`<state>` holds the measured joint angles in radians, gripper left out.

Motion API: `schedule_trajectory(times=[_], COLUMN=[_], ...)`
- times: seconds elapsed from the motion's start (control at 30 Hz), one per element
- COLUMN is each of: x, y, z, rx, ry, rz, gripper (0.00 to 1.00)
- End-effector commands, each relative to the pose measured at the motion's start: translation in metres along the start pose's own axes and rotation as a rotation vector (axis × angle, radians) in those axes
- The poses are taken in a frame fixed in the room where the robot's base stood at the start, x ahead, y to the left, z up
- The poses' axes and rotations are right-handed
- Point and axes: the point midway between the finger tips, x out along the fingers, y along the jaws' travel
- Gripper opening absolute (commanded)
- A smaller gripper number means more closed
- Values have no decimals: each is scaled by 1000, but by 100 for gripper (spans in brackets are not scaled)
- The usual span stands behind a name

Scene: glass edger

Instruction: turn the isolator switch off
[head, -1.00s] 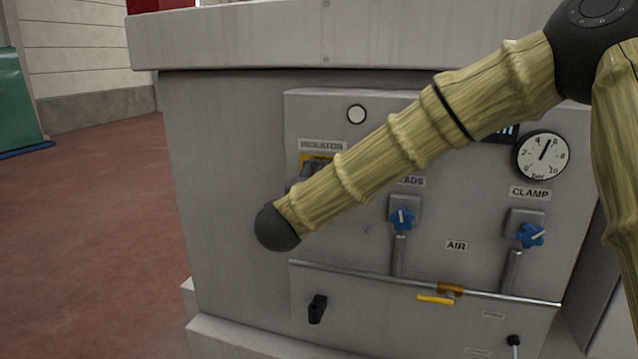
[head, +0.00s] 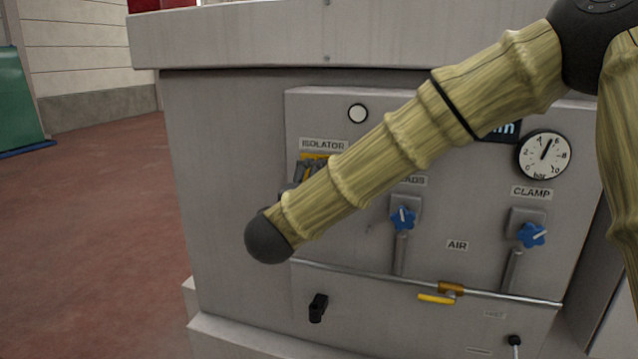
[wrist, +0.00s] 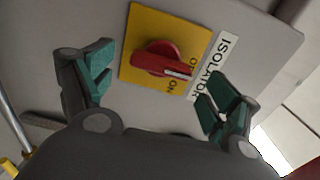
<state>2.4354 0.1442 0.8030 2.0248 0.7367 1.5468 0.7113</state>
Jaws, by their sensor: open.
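The isolator switch is a red rotary handle (wrist: 162,60) on a yellow plate (wrist: 150,22) in the wrist view. Its white pointer mark lies at the handle's right end, between the OFF and ON lettering, nearer ON. The ISOLATOR label (wrist: 215,68) is beside the plate. My gripper (wrist: 155,83) is open, with its green-padded fingers on either side of the handle, apart from it as far as I can tell. In the head view my arm hides the handle; only the yellow plate's top (head: 316,157) and part of my gripper (head: 302,172) show below the ISOLATOR label.
The grey panel also carries blue knobs (head: 403,218) and (head: 531,235), a clamp gauge (head: 543,155), a yellow lever (head: 435,298) on a pipe and a black handle (head: 317,308). The machine's top ledge (head: 370,35) overhangs the panel. Open floor (head: 90,230) lies left.

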Motion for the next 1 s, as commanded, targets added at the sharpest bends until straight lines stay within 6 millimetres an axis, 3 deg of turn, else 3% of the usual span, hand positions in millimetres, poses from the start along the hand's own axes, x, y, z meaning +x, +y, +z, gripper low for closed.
schedule_trajectory(times=[0.2, 0.43, 0.63, 1.0], x=[-41, -72, -82, -81], y=[0, 0, 0, 5], z=[1, 1, 0, 0], rx=[0, 0, 0, -9], ry=[-3, -2, -1, -4], rz=[0, 0, 0, 5], gripper=[89, 89, 89, 89])
